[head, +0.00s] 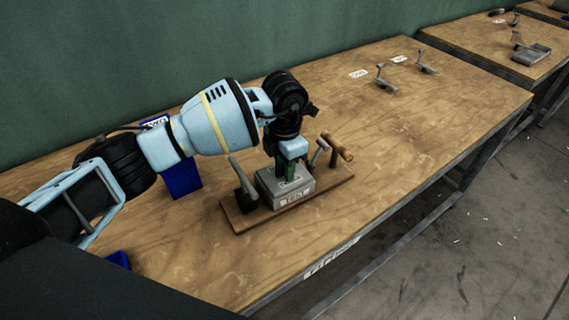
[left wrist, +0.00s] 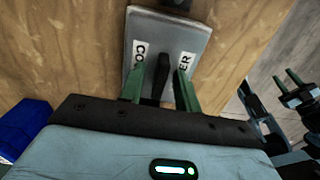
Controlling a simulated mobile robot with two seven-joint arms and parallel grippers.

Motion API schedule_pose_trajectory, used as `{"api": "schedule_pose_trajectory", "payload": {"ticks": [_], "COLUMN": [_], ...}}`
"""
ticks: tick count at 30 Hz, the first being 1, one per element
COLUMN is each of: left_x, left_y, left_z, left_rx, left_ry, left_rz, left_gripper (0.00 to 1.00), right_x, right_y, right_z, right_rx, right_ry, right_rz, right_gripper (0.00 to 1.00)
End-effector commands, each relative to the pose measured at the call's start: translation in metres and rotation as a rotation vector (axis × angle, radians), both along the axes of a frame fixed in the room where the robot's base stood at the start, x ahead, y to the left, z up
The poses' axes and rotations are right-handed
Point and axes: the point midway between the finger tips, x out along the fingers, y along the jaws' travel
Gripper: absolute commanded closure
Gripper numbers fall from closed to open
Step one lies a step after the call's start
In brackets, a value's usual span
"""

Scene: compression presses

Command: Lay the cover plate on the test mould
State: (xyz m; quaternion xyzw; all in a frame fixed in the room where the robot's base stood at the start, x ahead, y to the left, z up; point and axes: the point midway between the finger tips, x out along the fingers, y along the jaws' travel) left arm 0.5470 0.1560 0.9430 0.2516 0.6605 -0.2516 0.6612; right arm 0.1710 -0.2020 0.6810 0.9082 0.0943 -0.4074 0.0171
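The grey cover plate (left wrist: 140,30) shows in the left wrist view, with lettering on both sides of a dark upright handle (left wrist: 160,75). My left gripper (left wrist: 159,80) points down at it, its green fingers on either side of the handle with gaps showing. In the head view my left gripper (head: 290,172) is over a grey block (head: 303,190) with a white label, on a wooden baseboard (head: 245,221). I cannot tell there where plate and mould meet. My right gripper (left wrist: 290,78) shows at the right of the wrist view, apart from the plate, fingers apart.
A lever (head: 237,168) stands left of the block, and a clamp with a wooden handle (head: 337,147) stands right. A blue bin (head: 184,183) is behind my left arm. Small metal fittings (head: 385,80) are at the back right. The middle right of the table is clear.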

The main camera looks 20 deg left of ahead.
Motion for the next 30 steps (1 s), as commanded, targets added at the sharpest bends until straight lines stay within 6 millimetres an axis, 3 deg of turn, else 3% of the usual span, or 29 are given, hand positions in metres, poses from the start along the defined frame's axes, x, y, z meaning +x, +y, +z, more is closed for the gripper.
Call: {"api": "schedule_pose_trajectory", "payload": {"ticks": [10, 24, 30], "left_x": [0.001, 0.0, 0.0], "left_y": [0.0, 0.0, 0.0], "left_z": [0.011, 0.098, 0.118], "left_rx": [-0.001, 0.0, -0.001], "left_ry": [-0.002, -0.003, -0.001], "left_rz": [0.0, -0.001, 0.001], "left_gripper": [0.68, 0.68, 0.68], "right_x": [0.001, 0.002, 0.001], "right_y": [0.001, 0.003, 0.002], "right_z": [0.001, 0.002, 0.002], "right_rx": [0.004, 0.008, 0.005], "right_ry": [-0.002, -0.004, -0.003], "right_rz": [-0.005, -0.01, -0.007], "right_gripper": [0.64, 0.64, 0.64]}}
